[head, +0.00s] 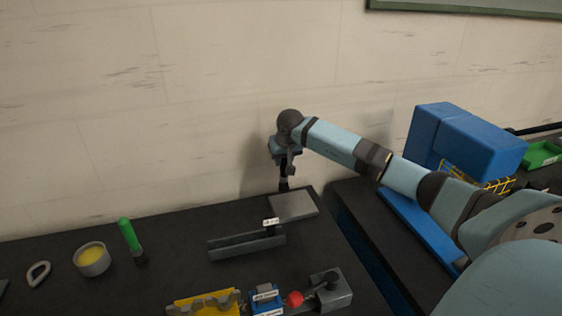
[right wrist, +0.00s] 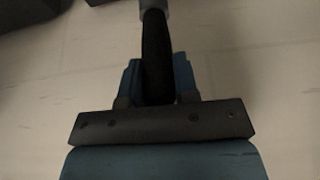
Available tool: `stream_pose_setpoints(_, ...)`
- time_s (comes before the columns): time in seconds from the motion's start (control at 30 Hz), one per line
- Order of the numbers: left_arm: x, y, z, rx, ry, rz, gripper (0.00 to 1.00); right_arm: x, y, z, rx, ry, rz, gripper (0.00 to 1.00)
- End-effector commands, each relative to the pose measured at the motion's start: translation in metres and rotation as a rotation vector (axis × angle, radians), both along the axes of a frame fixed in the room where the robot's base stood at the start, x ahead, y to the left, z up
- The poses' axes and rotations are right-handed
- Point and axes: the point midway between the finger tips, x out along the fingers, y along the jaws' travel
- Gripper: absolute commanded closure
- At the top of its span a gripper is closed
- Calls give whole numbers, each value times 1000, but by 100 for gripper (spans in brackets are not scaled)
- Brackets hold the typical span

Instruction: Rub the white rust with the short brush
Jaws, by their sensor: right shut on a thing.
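My right gripper (head: 286,165) is shut on a dark, rod-like thing, likely the short brush (head: 284,184). It hangs down above the far edge of the dark table, near the wall. In the right wrist view the black shaft of the brush (right wrist: 157,60) stands between the fingers. A flat grey plate (head: 293,206) lies on the table just below and in front of the gripper. The held brush appears close to its back edge; I cannot tell if it touches. I cannot make out any white rust. My left gripper is not in view.
A grey channel-shaped holder (head: 240,245) with a white tag lies in front of the plate. A green-handled tool (head: 130,236), a yellow-filled tin (head: 93,260) and a yellow rack (head: 205,302) are further left or in front. Blue boxes (head: 470,140) stand right.

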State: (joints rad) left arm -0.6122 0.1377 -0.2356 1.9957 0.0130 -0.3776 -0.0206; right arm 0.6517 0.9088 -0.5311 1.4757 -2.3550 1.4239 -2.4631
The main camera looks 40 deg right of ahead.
Motion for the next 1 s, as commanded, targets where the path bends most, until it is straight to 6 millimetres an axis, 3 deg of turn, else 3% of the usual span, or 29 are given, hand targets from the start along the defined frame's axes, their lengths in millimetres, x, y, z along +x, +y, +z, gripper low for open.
stream_pose_setpoints(0.5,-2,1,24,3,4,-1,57,-11,-6,47,0,-2,-18,96)
stream_pose_setpoints(1.0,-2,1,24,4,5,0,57,-11,-5,48,1,-1,-19,96)
